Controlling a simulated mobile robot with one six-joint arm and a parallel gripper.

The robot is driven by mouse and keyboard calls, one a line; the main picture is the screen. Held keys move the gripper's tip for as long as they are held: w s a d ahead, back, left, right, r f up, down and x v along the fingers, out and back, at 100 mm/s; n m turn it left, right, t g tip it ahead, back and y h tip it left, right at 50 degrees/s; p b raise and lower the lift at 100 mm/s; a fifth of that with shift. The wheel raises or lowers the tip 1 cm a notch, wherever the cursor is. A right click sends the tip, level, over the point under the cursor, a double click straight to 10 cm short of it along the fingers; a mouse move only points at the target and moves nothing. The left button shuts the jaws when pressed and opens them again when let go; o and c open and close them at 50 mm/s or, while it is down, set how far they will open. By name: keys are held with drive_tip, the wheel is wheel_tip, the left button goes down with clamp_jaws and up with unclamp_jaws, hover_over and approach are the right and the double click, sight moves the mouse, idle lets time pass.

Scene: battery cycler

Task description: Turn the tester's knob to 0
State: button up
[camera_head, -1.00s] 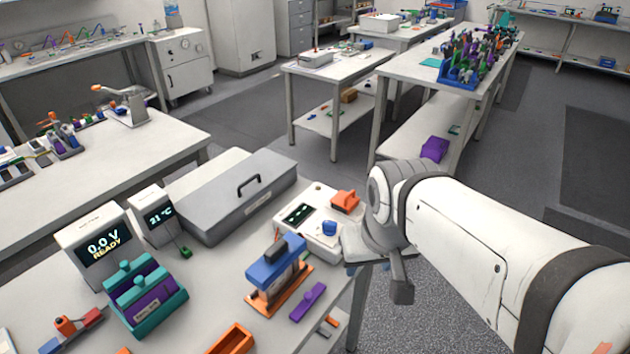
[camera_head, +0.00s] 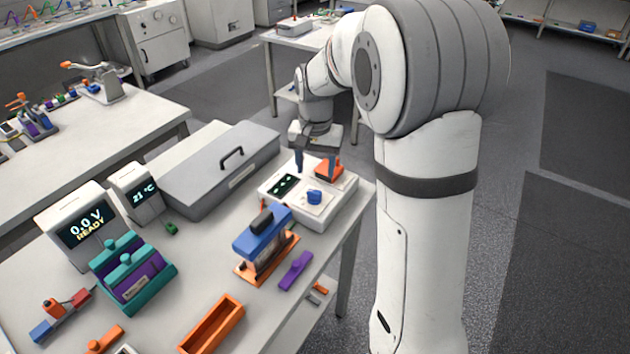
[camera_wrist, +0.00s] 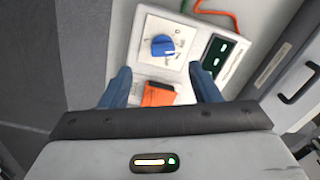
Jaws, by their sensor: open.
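The tester (camera_head: 331,212) is a white box at the right end of the table, with a dark display (camera_head: 285,186) and a blue knob (camera_head: 314,197) on a white dial plate. In the wrist view the blue knob (camera_wrist: 162,45) sits on its dial plate, with its pointer angled; the dial marks are too small to read. An orange part (camera_wrist: 158,94) lies at the tester's near side in that view. My gripper (camera_head: 315,168) is open above the tester's far side, over the orange part.
A grey case (camera_head: 205,172) with a handle stands left of the tester. A blue and orange press (camera_head: 262,240) and a purple piece (camera_head: 295,270) are in front. Two displays, reading 0.0 V READY (camera_head: 85,226) and 21 °C (camera_head: 143,191), stand further left.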

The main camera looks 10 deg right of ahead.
sight(314, 192)
drive_tip(key=shift+w+f, duration=0.5)
drive_tip(key=shift+f, duration=0.1)
wheel_tip(314, 192, down, 8)
drive_tip(key=shift+r+p, duration=0.25)
drive_tip(key=shift+p, duration=0.25)
drive_tip(key=shift+c, duration=0.5)
